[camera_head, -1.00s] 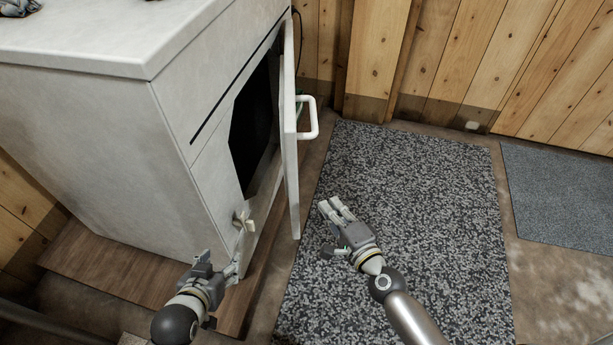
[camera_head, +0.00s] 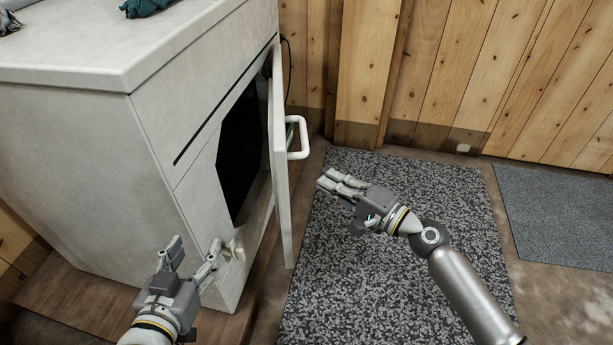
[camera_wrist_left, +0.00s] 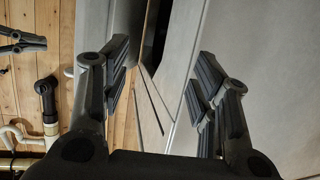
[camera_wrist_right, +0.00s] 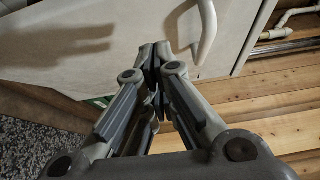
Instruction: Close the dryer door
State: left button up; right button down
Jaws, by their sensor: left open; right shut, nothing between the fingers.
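The white dryer (camera_head: 110,150) stands at the left. Its door (camera_head: 279,150) is swung open, hinged at the far side, with the dark opening (camera_head: 240,150) showing. A white handle (camera_head: 299,138) sits on the door's outer face; it also shows in the right wrist view (camera_wrist_right: 207,30). My right gripper (camera_head: 326,180) is shut and empty, to the right of the door and apart from it in the head view. In the right wrist view its fingertips (camera_wrist_right: 155,52) point at the door's outer face. My left gripper (camera_head: 195,252) is open and empty by the dryer's near front corner.
A speckled grey mat (camera_head: 400,250) covers the floor right of the door, with a smaller grey mat (camera_head: 555,210) beyond. Plank walls (camera_head: 480,80) close off the back. Dark green cloth (camera_head: 145,6) lies on the dryer top. A wooden board (camera_head: 95,290) lies under the dryer.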

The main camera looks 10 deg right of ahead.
aim_at(289, 154)
pick_arm(q)
jog(key=s+a+f+g+y+p, duration=0.1)
jog(key=s+f+g, duration=0.2)
jog(key=f, duration=0.1)
jog(key=shift+s+a+f, duration=0.15)
jog(key=shift+a+f, duration=0.15)
jog(key=shift+f, duration=0.1)
pick_arm(e)
jog(key=shift+w+a, duration=0.3)
jog(key=shift+a, duration=0.6)
jog(key=shift+w+a, duration=0.3)
jog(key=shift+a, duration=0.6)
jog(key=shift+w+a, duration=0.3)
jog(key=shift+a, duration=0.6)
